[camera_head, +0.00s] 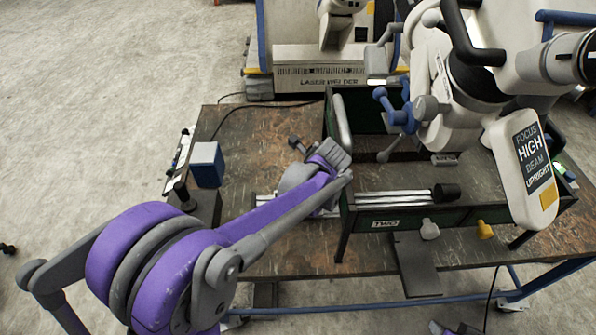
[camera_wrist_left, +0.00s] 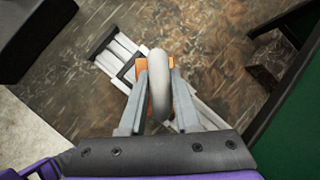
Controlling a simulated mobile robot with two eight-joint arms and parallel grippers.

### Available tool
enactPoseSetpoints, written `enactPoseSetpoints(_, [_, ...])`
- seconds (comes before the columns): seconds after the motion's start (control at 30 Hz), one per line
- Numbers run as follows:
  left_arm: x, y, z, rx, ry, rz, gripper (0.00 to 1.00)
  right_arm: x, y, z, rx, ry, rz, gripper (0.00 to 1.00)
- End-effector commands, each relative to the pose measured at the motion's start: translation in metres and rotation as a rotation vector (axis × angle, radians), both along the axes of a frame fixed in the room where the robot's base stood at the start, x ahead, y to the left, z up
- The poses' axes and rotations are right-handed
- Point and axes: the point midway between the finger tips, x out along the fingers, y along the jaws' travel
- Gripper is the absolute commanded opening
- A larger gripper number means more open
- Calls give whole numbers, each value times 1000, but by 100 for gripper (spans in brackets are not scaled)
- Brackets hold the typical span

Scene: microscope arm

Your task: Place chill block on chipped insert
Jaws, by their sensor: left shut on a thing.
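My left gripper (camera_wrist_left: 159,88) is shut on the chill block's rounded grey handle in the left wrist view. Orange parts of the chill block (camera_wrist_left: 141,67) show on both sides of the handle, between and beyond the fingertips. Below it lies a pale, slatted metal fixture (camera_wrist_left: 118,55) with a dark frame; the held block hides its middle. I cannot make out the chipped insert for certain, nor whether the block touches the fixture.
The worn bench (camera_head: 236,125) carries a green-walled frame (camera_head: 375,217) marked TWO, just right of my left wrist. A large white microscope arm (camera_head: 440,110) hangs above it. A blue-faced box (camera_head: 207,165) stands at left. A laser welder (camera_head: 330,75) stands behind.

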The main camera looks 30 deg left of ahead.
Motion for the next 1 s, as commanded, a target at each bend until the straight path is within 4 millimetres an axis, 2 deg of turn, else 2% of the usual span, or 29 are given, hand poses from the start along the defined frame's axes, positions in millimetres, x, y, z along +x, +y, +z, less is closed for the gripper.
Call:
enactPoseSetpoints(0.47, [0, 0, -8, 2, -1, -1, 0, -1, 0, -3, 0, 2, 0, 50])
enactPoseSetpoints(0.5, [1, 0, -8, 0, 0, 0, 36, -1, 0, -3, 0, 2, 0, 50])
enactPoseSetpoints(0.63, [0, 0, -8, 0, 0, 0, 60, -1, 0, -2, 0, 2, 0, 50])
enactPoseSetpoints(1.0, [0, -1, -3, 0, -1, -1, 61, 0, 0, 1, 0, -1, 0, 50])
